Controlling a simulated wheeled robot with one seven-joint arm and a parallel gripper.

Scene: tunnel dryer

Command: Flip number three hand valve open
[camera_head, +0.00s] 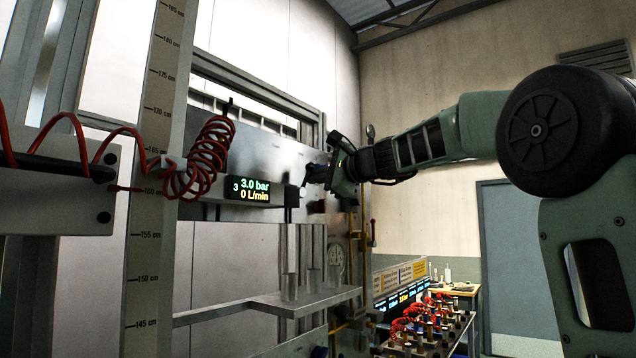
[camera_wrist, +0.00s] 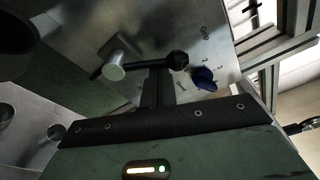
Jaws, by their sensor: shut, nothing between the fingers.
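The display (camera_head: 250,190) on the upright metal panel reads 3, 3.0 bar and 0 L/min. My gripper (camera_head: 308,174) is at the panel, just right of this display; its fingers look shut and empty. In the wrist view, my gripper (camera_wrist: 158,88) points up at a dark lever with a black round knob (camera_wrist: 178,60), which looks like a hand valve handle. A silver cylindrical stem (camera_wrist: 115,67) stands at its left part. The fingers overlap the lever in the picture; I cannot tell if they touch. A dark blue knob (camera_wrist: 204,78) sits on the panel to the right.
A red coiled hose (camera_head: 207,155) hangs left of the display, by a post with a height scale (camera_head: 160,90). A shelf (camera_head: 270,303) with metal cylinders juts out below. A lower bench with red hoses (camera_head: 425,325) stands at right, before a grey door (camera_head: 515,260).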

